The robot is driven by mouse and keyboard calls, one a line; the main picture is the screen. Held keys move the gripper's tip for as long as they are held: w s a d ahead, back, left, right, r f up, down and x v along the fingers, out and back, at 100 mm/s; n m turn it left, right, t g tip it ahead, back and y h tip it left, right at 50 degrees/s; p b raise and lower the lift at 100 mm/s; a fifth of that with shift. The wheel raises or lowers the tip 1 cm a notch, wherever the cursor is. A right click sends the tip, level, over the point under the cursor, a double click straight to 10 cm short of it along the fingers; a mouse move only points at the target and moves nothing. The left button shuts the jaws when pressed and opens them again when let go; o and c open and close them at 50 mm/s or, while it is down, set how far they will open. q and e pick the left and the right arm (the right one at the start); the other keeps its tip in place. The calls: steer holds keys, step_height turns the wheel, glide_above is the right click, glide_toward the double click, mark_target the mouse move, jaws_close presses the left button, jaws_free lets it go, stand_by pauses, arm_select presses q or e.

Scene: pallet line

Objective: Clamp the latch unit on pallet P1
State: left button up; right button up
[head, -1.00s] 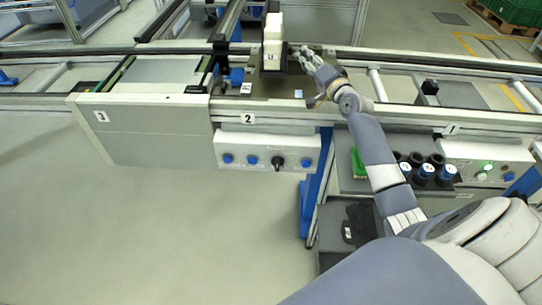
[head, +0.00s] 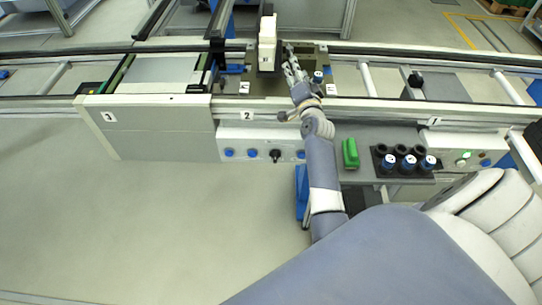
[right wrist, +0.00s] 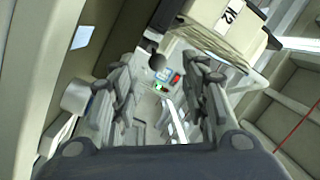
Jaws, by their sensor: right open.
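My right gripper (head: 291,58) reaches over the dark pallet plate (head: 300,88) at station 2, close to the right side of a tall off-white block (head: 267,45). In the right wrist view its fingers (right wrist: 158,82) are spread with a gap between them. Small red and green parts (right wrist: 168,82) show beyond that gap, and a beige block labelled K2 (right wrist: 228,20) is above right. I cannot tell which part is the latch unit or read a P1 mark. My left gripper is not in view.
Conveyor rails (head: 400,112) run across in front and behind the plate. A control box with knobs (head: 262,150) hangs below. On a grey shelf right of my arm are a green block (head: 350,153) and a black holder with several blue-capped cylinders (head: 405,160).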

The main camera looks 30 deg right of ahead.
steer(key=s+a+f+n+g+y, duration=0.3)
steer(key=s+a+f+n, duration=0.3)
steer(key=a, duration=0.3)
steer(key=s+a+f+n+g+y, duration=0.3)
steer(key=s+a+f+n+y, duration=0.1)
steer(key=s+a, duration=0.5)
steer(key=shift+a+f+n+b, duration=0.25)
steer(key=shift+f+n+b, duration=0.1)
steer(key=shift+f+n, duration=0.6)
